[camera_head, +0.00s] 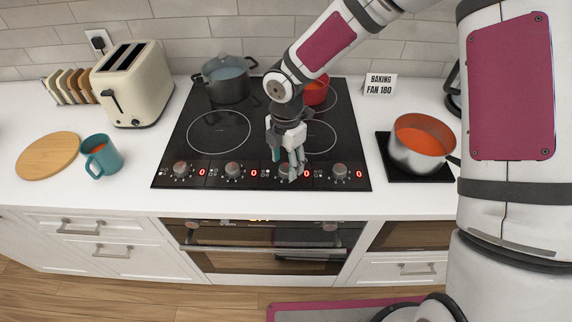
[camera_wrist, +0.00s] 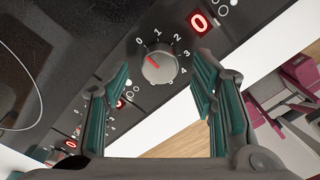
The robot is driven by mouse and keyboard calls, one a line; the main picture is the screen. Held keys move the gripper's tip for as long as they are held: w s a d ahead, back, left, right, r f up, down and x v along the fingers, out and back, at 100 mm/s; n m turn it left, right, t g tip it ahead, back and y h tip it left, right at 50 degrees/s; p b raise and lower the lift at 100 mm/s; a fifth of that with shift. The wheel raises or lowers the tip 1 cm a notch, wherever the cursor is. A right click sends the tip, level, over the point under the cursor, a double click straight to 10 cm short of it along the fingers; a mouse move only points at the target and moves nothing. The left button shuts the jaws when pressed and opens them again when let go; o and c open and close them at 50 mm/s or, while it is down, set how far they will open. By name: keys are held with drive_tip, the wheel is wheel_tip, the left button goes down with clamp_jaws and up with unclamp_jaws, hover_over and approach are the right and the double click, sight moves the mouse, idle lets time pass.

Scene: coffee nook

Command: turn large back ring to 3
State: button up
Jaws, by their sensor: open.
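The black hob (camera_head: 205,160) has several knobs along its front edge, and the red displays beside them read 0. My gripper (camera_head: 286,168) is over the third knob from the left and partly hides it. In the wrist view, that grey knob (camera_wrist: 159,69) shows between the two open fingers of my gripper (camera_wrist: 164,66). Its red pointer points toward the 0 on the dial, and the display (camera_wrist: 199,21) beside it reads 0. I see no clear contact between fingers and knob. A dark pot (camera_head: 227,88) covers the back left ring and a red pot (camera_head: 318,94) the back right one.
A steel pot with orange contents (camera_head: 418,151) stands on a black mat right of the hob. A sign (camera_head: 380,85) reads "BAKING FAN 180". A toaster (camera_head: 135,88), a teal mug (camera_head: 97,157) and a round board (camera_head: 47,158) are on the left. The front rings are bare.

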drive_tip(key=shift+f, duration=0.95)
drive_tip(key=c, duration=1.1)
drive_tip(key=shift+c, duration=0.2)
